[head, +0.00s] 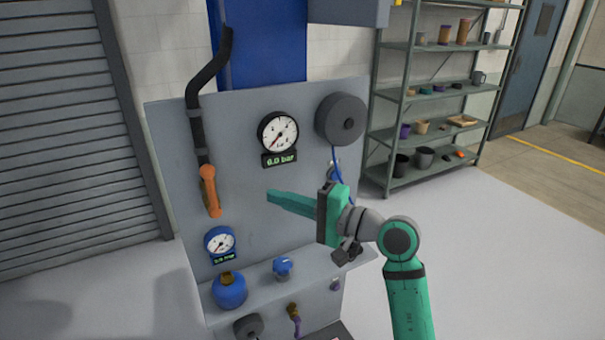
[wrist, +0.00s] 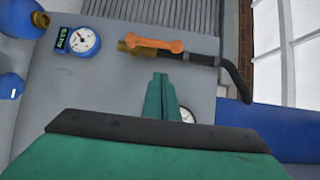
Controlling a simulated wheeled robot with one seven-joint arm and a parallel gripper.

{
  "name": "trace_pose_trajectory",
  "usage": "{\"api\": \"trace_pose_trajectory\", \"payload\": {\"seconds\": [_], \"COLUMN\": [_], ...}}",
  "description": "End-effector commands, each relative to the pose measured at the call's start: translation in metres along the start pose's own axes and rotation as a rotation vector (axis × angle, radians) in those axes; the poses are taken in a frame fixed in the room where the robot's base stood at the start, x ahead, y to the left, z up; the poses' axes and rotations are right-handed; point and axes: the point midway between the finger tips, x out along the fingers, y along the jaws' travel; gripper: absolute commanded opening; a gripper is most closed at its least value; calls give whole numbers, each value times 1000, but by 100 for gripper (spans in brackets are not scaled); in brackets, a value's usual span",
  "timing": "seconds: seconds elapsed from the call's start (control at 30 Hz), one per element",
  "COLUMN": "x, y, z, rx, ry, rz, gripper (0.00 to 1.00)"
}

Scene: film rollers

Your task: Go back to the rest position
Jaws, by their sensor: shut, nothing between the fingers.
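My gripper (head: 272,197) is green with a dark band, on a green and grey arm. It is shut and empty, held in front of the grey panel (head: 255,205). In the head view its fingers point left, toward the orange handle. In the wrist view the shut fingers (wrist: 161,82) stand below the orange handle (wrist: 158,44) and partly cover a white dial. I see no contact between the fingers and the panel or handle.
A blue bottle (head: 230,291) and blue knob (head: 283,267) are on the ledge. Open floor lies right.

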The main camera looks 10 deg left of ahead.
Motion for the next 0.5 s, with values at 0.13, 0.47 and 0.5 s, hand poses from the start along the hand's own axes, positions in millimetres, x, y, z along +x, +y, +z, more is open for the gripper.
{"api": "trace_pose_trajectory", "payload": {"seconds": [0.13, 0.47, 0.5], "x": [6, -5, -8], "y": [6, 21, 24], "z": [22, 77, 83], "rx": [167, 777, 852], "ry": [-51, -238, -265], "rz": [-107, -448, -485], "gripper": [0, 0, 0]}}
